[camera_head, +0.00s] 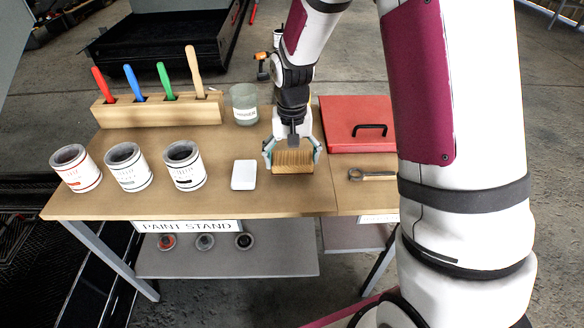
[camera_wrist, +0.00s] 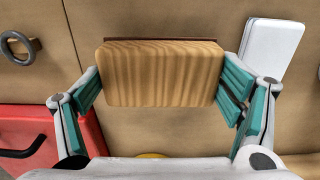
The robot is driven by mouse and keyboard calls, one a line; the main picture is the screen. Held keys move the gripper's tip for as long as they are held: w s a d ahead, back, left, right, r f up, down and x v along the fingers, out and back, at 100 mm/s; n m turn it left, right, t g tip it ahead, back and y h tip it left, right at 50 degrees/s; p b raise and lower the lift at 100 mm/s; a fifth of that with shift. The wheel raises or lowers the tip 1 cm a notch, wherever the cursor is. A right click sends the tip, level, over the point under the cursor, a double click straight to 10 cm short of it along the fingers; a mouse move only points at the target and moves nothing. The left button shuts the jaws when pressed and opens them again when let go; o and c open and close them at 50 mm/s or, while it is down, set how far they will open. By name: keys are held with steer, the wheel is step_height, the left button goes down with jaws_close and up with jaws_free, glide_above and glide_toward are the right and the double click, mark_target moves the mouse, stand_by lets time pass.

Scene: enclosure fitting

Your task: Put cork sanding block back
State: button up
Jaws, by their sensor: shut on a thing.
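The cork sanding block (camera_head: 294,168) is a tan, ribbed-looking rectangular block. My gripper (camera_head: 292,155) is shut on it, with one teal-padded finger at each end. In the wrist view the block (camera_wrist: 163,73) fills the space between the fingers of my gripper (camera_wrist: 165,85), and a thin dark reddish strip shows along its upper edge. The block is over the paint stand's wooden top (camera_head: 215,200); I cannot tell whether it touches the top.
A white slab (camera_head: 244,175) lies left of the block, with three paint cans (camera_head: 185,165) further left. Behind are a rack of brushes (camera_head: 160,110) and a glass jar (camera_head: 245,104).

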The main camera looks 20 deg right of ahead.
mark_target(292, 168)
step_height(292, 168, down, 4)
steer(key=shift+s+r+b, duration=0.1)
steer(key=shift+r+b, duration=0.05)
steer(key=shift+b, duration=0.2)
steer(key=o, duration=0.9)
steer(key=shift+r, duration=0.1)
